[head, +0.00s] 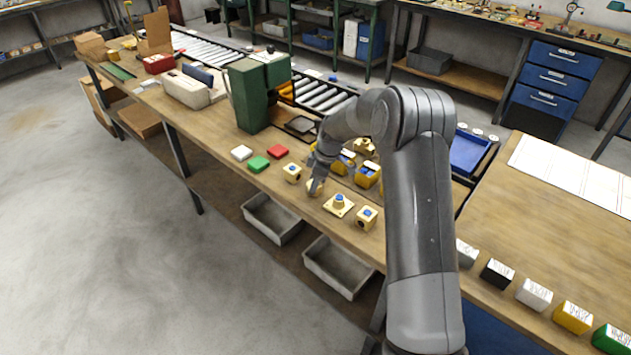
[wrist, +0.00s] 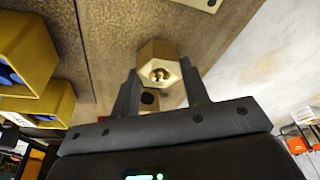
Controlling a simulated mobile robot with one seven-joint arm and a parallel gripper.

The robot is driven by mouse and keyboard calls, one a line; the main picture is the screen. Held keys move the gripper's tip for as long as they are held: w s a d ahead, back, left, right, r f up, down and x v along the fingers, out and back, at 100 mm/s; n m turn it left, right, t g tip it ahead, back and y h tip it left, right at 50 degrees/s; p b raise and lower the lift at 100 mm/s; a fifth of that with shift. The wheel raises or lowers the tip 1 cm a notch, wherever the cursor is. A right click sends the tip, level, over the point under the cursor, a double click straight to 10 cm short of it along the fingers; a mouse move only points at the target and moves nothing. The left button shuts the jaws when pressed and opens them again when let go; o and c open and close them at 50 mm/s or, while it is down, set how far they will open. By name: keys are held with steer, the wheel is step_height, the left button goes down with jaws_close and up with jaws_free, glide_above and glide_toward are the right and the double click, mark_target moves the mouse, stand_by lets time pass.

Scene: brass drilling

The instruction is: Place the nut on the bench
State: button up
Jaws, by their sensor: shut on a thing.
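My gripper (head: 316,184) is low over the front part of the wooden bench (head: 225,130), between a brass block with a dark hole (head: 292,172) and a brass plate with a blue-topped knob (head: 339,205). In the wrist view its two dark fingers (wrist: 160,97) are closed on the brass hex nut (wrist: 160,66), which has a round bore facing the camera. In the head view the nut shows only as a small brass patch at the fingertips, partly hidden. Whether it touches the bench is unclear.
Another brass block (head: 366,218) stands right of the plate. Yellow bins (head: 367,175) with blue contents stand behind. White (head: 241,153), green (head: 258,164) and red (head: 278,151) pieces lie to the left. A green drill-like machine (head: 252,95) stands farther back. Bare wood shows between these items.

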steer(key=o, duration=1.2)
steer(key=shift+o, duration=0.2)
